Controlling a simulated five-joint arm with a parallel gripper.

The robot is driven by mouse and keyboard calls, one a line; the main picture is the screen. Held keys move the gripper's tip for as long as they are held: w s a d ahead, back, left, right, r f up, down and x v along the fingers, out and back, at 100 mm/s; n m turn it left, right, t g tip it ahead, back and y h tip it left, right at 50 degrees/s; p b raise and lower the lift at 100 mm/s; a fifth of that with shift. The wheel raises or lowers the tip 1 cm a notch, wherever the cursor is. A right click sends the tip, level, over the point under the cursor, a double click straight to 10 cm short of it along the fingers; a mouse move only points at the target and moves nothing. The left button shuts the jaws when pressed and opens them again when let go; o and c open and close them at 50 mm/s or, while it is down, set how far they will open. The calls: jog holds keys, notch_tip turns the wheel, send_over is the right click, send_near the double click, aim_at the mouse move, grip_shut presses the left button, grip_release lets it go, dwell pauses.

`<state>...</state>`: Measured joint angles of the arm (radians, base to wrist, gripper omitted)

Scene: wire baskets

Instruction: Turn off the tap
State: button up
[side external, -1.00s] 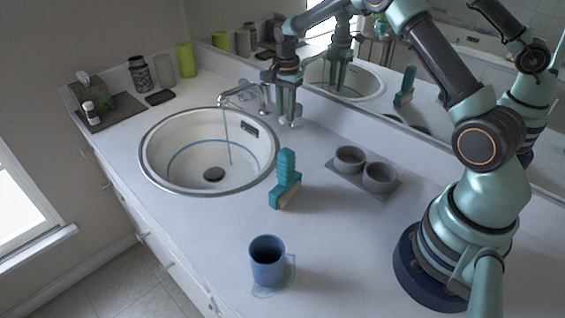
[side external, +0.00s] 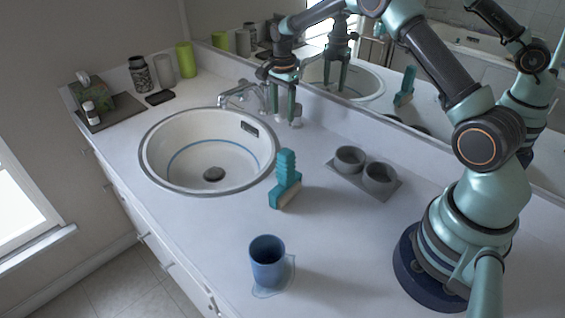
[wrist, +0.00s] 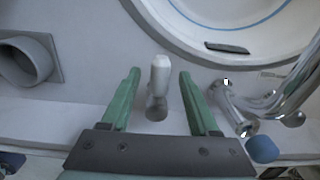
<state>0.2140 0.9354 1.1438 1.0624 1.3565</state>
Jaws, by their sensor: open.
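The chrome tap (side external: 237,94) stands at the back of the round white sink (side external: 160,184), its spout over the bowl. No water shows falling from it. My gripper (side external: 283,120) is open, pointing down just right of the tap. In the wrist view, my gripper (wrist: 159,72) has its green fingers apart, on either side of a small chrome post with a white end (wrist: 159,74). I cannot tell whether this post is the tap's handle. The chrome tap (wrist: 240,108) is to the right of the fingers there.
Two grey cups (side external: 379,178) sit on a tray (side external: 345,182). A blue cup (side external: 267,265) stands in a small puddle near the front. A mirror (side external: 350,112) runs along the back.

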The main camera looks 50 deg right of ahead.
aim_at(282, 112)
notch_tip(282, 112, up, 12)
dwell(0.5)
jog(key=s+a+r+n+t, duration=0.3)
jog(key=s+a+r+n, duration=0.45)
jog(key=s+r, duration=0.25)
jog(key=s+a+f+n+t, duration=0.1)
jog(key=s+a+n, duration=0.1)
jog(key=s+n, duration=0.3)
jog(key=s+a+f+n+t, duration=0.1)
jog(key=s+a+n, duration=0.1)
jog(key=s+n, duration=0.3)
jog(key=s, duration=0.4)
jog(key=shift+f+t, duration=0.3)
jog(key=shift+f, duration=0.1)
